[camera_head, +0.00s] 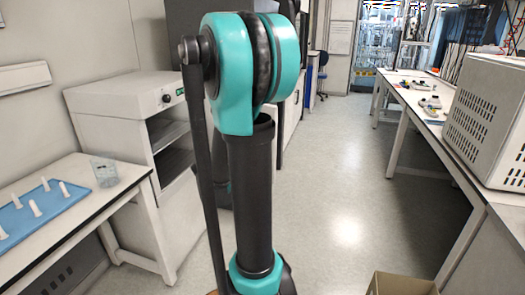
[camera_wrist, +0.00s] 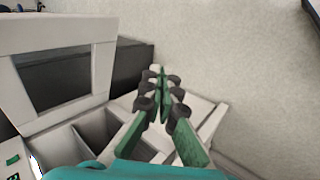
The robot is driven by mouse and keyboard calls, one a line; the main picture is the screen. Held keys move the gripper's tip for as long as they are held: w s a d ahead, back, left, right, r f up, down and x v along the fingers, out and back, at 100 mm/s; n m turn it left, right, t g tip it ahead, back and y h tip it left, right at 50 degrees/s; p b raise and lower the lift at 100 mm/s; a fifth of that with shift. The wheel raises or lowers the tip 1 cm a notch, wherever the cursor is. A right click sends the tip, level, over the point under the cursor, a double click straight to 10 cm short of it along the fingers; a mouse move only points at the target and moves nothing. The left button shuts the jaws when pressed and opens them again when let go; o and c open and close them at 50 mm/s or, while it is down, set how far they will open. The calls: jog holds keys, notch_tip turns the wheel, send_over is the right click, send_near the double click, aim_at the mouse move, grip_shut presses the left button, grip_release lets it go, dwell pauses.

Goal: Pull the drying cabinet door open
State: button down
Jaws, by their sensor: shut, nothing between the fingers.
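The white drying cabinet (camera_head: 112,108) stands at the left in the head view, with a control panel along its top front. Its front shows dark shelf openings (camera_head: 172,140) beneath the panel. My arm crosses the middle of that view and hides what lies to their right. My gripper (camera_wrist: 160,72) is not visible there. In the wrist view its green fingers are shut and empty, beside pale shelf-like compartments (camera_wrist: 97,128). A white frame with a dark pane (camera_wrist: 62,82) is at the left; I cannot tell whether it is the door. I see no clear contact with a handle.
A white table (camera_head: 112,190) at the left holds a blue tray (camera_head: 45,208) with white pieces and a clear beaker (camera_head: 104,171). A long bench with a grey box-shaped instrument (camera_head: 492,125) is at the right. A cardboard box (camera_head: 400,284) is at the bottom. The aisle floor (camera_head: 345,170) is clear.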

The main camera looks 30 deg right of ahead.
jog(key=w+d+f+n+t+h, duration=0.1)
jog(key=w+d+n+h, duration=0.4)
jog(key=w+d, duration=0.7)
jog(key=w+d+f+n+h, duration=0.2)
jog(key=w+d+n+h, duration=0.3)
jog(key=d, duration=1.6)
jog(key=w+n, duration=0.5)
jog(key=w, duration=0.3)
jog(key=shift+w+d+n+t, duration=0.2)
jog(key=shift+w+n+t, duration=0.1)
jog(key=shift+t, duration=0.1)
